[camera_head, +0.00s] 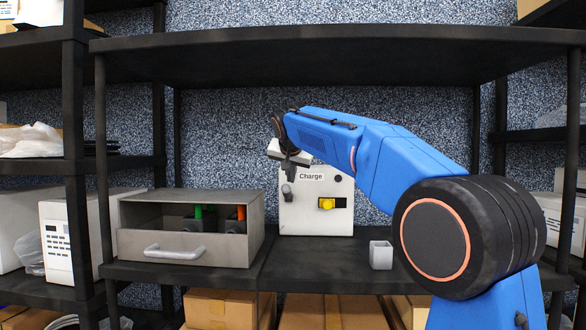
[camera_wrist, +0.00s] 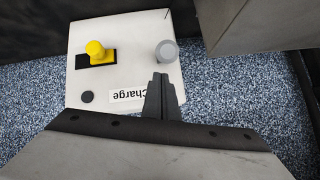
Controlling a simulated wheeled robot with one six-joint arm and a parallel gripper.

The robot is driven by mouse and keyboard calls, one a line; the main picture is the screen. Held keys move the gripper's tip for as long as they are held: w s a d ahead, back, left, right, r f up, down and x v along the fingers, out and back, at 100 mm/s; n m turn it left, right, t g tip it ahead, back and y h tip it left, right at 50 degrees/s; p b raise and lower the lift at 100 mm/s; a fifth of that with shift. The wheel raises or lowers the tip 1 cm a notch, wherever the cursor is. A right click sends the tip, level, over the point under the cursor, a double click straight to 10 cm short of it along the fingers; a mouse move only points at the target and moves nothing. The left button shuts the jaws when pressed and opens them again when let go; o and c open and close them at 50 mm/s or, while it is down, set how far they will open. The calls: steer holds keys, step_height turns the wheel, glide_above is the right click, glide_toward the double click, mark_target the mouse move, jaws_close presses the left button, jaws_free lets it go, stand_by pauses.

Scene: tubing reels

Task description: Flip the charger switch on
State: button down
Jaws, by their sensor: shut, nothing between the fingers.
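The white charger box (camera_head: 305,222), labelled "Charge", stands upright on the shelf. On its front are a yellow switch knob (camera_head: 327,203) in a black slot, a grey round knob (camera_head: 287,189) at the left and a dark round button (camera_head: 338,178). In the head view the yellow knob sits toward the slot's left part. The wrist view shows the box upside down, with the yellow knob (camera_wrist: 96,50) and grey knob (camera_wrist: 166,52). My gripper (camera_head: 290,175) is shut and empty, its tips (camera_wrist: 160,78) close to the grey knob; whether they touch, I cannot tell.
A grey metal box (camera_head: 140,245) with a handle stands left of the charger, holding green and orange-topped items. A small grey cup (camera_head: 381,256) stands at the right front. A shelf board (camera_head: 330,42) runs overhead. The shelf surface before the charger is clear.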

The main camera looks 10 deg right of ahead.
steer(key=shift+s+a+f, duration=0.15)
steer(key=shift+a+f, duration=0.05)
steer(key=shift+f, duration=0.3)
steer(key=shift+s+f, duration=0.1)
steer(key=shift+s, duration=0.05)
